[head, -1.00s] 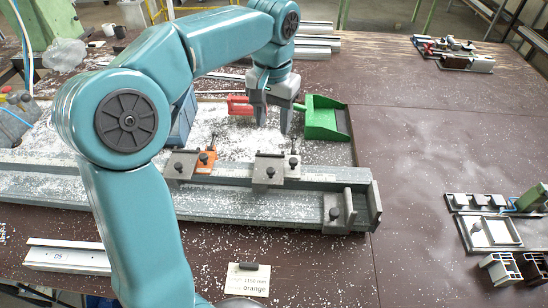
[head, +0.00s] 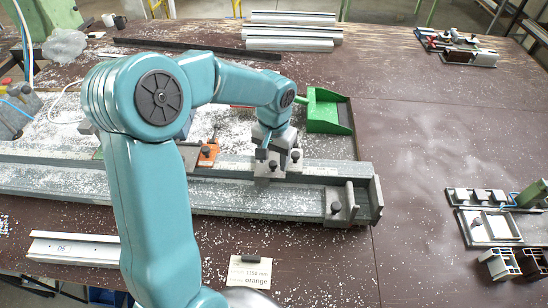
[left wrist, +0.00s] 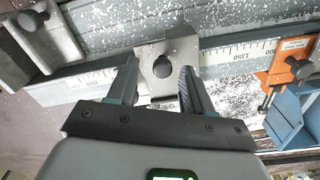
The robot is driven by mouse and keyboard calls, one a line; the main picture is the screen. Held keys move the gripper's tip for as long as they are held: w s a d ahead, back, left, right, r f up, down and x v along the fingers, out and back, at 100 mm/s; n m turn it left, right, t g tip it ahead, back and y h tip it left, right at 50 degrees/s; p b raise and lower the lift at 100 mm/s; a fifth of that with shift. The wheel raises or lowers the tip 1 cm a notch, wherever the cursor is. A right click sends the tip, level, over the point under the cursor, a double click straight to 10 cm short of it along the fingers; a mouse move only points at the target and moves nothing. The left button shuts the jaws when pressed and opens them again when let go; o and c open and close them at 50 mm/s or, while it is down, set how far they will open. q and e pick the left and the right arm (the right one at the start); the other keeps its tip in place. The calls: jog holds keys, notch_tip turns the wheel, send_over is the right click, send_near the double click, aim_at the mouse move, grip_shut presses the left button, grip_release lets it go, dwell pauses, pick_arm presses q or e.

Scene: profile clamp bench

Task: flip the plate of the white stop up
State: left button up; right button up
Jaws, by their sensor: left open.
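A pale grey stop (head: 267,168) with a black knob sits on the scaled rail, directly under my left gripper (head: 272,150). Its plate hangs over the front of the rail. In the left wrist view this stop (left wrist: 178,48) lies just beyond and between the fingertips of my left gripper (left wrist: 160,76), which is open with nothing gripped. Whether the stop's colour is white cannot be told surely. An orange stop (head: 208,154) stands to its left; it also shows in the left wrist view (left wrist: 292,62). My right gripper is not in view.
A grey end block (head: 338,204) with a knob stands at the rail's right end. A green dustpan (head: 325,110) lies behind. A card (head: 250,271) reading "1150 mm" and "orange" is in front. White chips are scattered about.

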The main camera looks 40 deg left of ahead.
pick_arm(q)
jog(key=shift+s+a+f, duration=0.15)
jog(key=shift+s+f, duration=0.05)
jog(key=shift+f, duration=0.1)
jog(key=shift+a+f, duration=0.1)
jog(key=shift+f, duration=0.05)
jog(key=shift+w+f, duration=0.2)
jog(key=shift+w, duration=0.15)
jog(key=shift+c, duration=0.6)
jog(key=shift+s+r, duration=0.15)
jog(key=c, duration=0.5)
jog(key=shift+s, duration=0.1)
grip_shut()
